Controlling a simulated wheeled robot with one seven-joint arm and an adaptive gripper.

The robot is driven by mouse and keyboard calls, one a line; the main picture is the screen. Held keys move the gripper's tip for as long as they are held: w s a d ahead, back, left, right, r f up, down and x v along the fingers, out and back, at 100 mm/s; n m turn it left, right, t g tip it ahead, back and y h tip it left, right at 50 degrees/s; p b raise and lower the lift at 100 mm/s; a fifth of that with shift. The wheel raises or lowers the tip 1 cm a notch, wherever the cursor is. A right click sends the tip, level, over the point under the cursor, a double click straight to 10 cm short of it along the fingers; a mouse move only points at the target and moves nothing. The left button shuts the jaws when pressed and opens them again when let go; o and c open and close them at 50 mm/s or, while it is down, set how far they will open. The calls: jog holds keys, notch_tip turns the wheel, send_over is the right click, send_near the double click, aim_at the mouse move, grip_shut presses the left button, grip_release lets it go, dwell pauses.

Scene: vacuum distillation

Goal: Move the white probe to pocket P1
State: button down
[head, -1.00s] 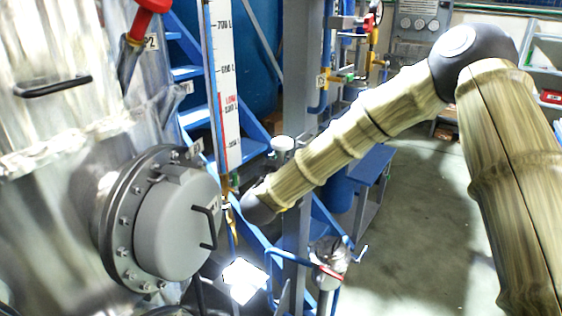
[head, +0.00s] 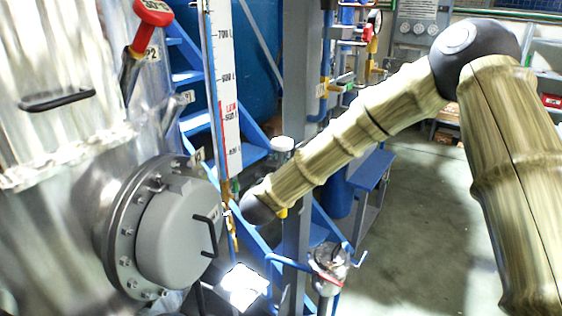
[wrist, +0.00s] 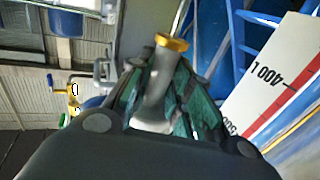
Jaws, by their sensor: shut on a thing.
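The white probe shows its pale cap (head: 282,144) above my wrist in the head view, with its middle behind my arm. In the wrist view its grey-white handle (wrist: 157,85) has a yellow collar and a thin metal rod beyond it. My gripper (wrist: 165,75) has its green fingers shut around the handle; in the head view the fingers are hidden. The probe looks roughly upright, rod down. A small tagged fitting (head: 180,103) juts from the steel vessel, its tag unreadable, so I cannot tell whether it is pocket P1.
A red-handled probe (head: 153,12) sits in the pocket labelled P2. A round grey flanged hatch (head: 178,240) is on the steel vessel (head: 60,150). A white level scale (head: 223,85), a grey post (head: 297,80) and a valve (head: 328,262) stand near my gripper. Floor at right is open.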

aim_at(280, 147)
jog(key=shift+r, duration=0.35)
jog(key=shift+r+p, duration=1.6)
jog(key=shift+r, duration=0.55)
jog(key=shift+s, duration=0.1)
jog(key=shift+s+a+r+p, duration=0.2)
jog(key=shift+s+r+p, duration=0.25)
jog(key=shift+s, duration=0.45)
jog(key=shift+s+a+r+p, duration=0.25)
jog(key=shift+s+r, duration=0.3)
jog(key=shift+s, duration=0.35)
jog(key=shift+s+a+r+p, duration=0.25)
jog(key=shift+s+r, duration=0.25)
jog(key=shift+s, duration=0.4)
jog(key=shift+s, duration=0.15)
jog(key=s+a+r+n+y+p, duration=0.1)
jog(key=s+a+r+n+y, duration=0.1)
jog(key=r+y, duration=0.5)
jog(key=s+a+r+n+y+p, duration=0.1)
jog(key=a+r+y, duration=0.4)
jog(key=r, duration=0.6)
jog(key=s+a+r+n+y+p, duration=0.2)
jog(key=a+r+n+y+p, duration=0.1)
jog(key=r+y, duration=0.5)
notch_tip(280, 147, up, 2)
jog(key=shift+s+a+n+t+y, duration=0.4)
jog(key=shift+a+n, duration=0.35)
jog(key=shift+n, duration=0.25)
